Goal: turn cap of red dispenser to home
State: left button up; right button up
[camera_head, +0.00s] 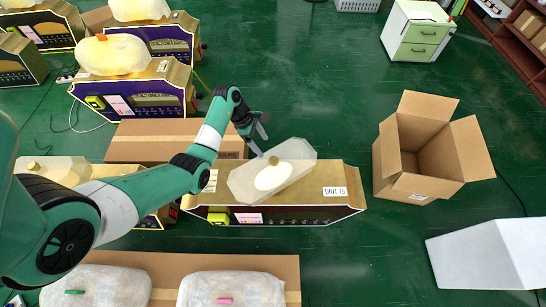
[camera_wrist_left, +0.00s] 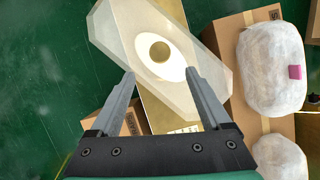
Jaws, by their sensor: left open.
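A clear, faceted dispenser (camera_head: 300,150) with a round gold cap (camera_head: 273,160) sits turned at an angle on a gold-topped box (camera_head: 335,175) labelled UNIT 15. A white oval surrounds the cap. I see no red on this dispenser. My left gripper (camera_head: 262,136) is open and empty beside the dispenser's far left side. In the left wrist view, the gold cap (camera_wrist_left: 160,51) shows beyond the open fingertips (camera_wrist_left: 160,72), between their lines. The fingers appear apart from the cap. My right gripper is not in view.
An open cardboard box (camera_head: 425,150) stands to the right. A closed carton (camera_head: 160,140) lies behind my left arm. Wrapped dispensers with a pink tab (camera_head: 224,300) and a green tab (camera_head: 74,292) are in front. One with an orange tab (camera_head: 102,38) is at the back left.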

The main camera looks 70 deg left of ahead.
aim_at(273, 160)
pick_arm(q)
jog(key=b+x, duration=0.5)
jog(key=x, duration=0.5)
jog(key=shift+f, duration=0.2)
jog(key=shift+c, duration=0.2)
jog(key=shift+r, duration=0.1)
grip_shut()
